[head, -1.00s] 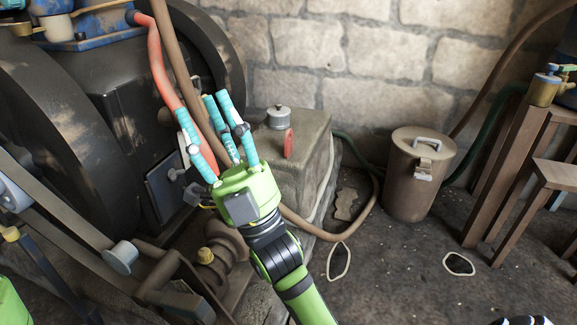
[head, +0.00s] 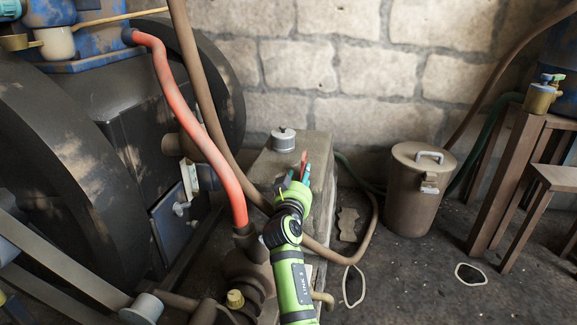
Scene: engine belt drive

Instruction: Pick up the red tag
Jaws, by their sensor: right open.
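The red tag (head: 303,159) stands on edge by the top of the stone block (head: 316,146). Only its upper part shows above my right gripper (head: 298,173). The right gripper is open, with teal fingertips reaching toward the block, right in front of the tag in the picture. The palm and fingers hide the tag's lower part, and I cannot tell whether they touch it. My left gripper is not in view.
A small grey metal lid or weight (head: 283,140) sits on the block, left of the tag. A red hose (head: 190,112) and a brown pipe (head: 213,135) run down on the left beside the engine. A brown canister (head: 418,190) stands on the floor at right.

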